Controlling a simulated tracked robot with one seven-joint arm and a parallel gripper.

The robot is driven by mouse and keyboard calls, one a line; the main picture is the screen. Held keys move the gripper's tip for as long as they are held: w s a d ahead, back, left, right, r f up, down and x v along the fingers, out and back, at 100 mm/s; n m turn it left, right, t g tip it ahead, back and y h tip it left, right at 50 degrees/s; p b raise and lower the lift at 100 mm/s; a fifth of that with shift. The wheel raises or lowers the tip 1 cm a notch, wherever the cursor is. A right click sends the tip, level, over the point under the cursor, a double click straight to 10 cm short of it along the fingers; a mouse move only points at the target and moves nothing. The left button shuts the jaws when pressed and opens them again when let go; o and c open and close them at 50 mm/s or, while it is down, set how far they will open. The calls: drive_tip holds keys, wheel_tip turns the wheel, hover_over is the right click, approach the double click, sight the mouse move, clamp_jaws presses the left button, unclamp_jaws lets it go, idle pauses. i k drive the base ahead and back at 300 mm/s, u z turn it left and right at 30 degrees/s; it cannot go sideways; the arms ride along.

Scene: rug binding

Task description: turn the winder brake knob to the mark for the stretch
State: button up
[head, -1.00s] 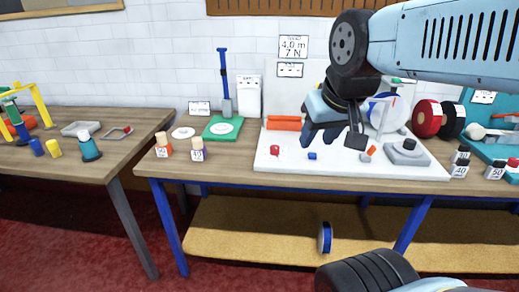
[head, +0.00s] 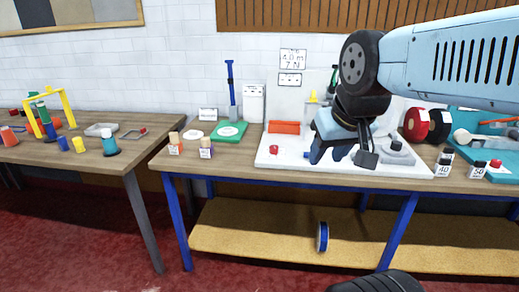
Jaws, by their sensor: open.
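A grey block with a dark round knob (head: 396,145) sits at the right of the white board (head: 290,165); it looks like the brake knob, but I cannot read any marks on it. My gripper (head: 342,158) hangs over the board with its two fingers spread and nothing between them. It is left of the knob, its right finger close to the grey block in the picture; I cannot tell if they touch. The winder behind is mostly hidden by my gripper and wrist.
A red button (head: 274,149) and an orange block (head: 284,127) are on the board's left. Red and black discs (head: 416,124) and small weights (head: 443,167) stand right of it. A green plate (head: 229,132) lies left. A blue reel (head: 322,237) stands on the lower shelf.

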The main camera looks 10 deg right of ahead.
sight(274, 149)
drive_tip(key=z, duration=0.2)
drive_tip(key=i, duration=0.9)
drive_tip(key=u, duration=0.1)
